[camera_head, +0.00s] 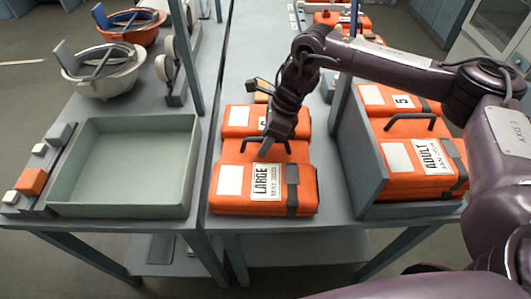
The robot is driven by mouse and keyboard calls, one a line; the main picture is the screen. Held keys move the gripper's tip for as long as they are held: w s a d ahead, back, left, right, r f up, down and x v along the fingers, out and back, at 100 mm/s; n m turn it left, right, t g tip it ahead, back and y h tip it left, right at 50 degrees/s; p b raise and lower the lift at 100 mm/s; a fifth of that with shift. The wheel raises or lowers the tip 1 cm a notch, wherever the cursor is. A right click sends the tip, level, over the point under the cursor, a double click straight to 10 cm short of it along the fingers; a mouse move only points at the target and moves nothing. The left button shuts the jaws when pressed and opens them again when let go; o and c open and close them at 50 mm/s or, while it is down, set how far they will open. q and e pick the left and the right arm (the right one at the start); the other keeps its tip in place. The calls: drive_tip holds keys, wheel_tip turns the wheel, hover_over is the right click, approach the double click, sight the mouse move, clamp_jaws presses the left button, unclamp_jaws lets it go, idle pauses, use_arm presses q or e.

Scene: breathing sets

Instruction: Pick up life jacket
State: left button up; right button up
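An orange life jacket pack (303,200) lies flat at the front of the middle table. It has a label reading "LARGE", a white patch, a dark strap and a dark handle at its back. Another orange pack (237,116) lies just behind it. More orange packs, one labelled "ADULT" (398,187), sit in the compartment to the right. My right gripper (264,148) comes in from the right and is low over the back of the "LARGE" pack, by its handle. Its fingers are small and partly hidden, so I cannot tell whether they hold the handle. My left gripper is not in view.
An empty grey-green tray (120,210) stands on the left table. Two bowl-like masks or helmets (103,84) sit behind it. A grey divider (349,160) and upright posts stand close to my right arm.

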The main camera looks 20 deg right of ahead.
clamp_jaws()
drive_tip(key=shift+r, duration=0.1)
idle(1.2)
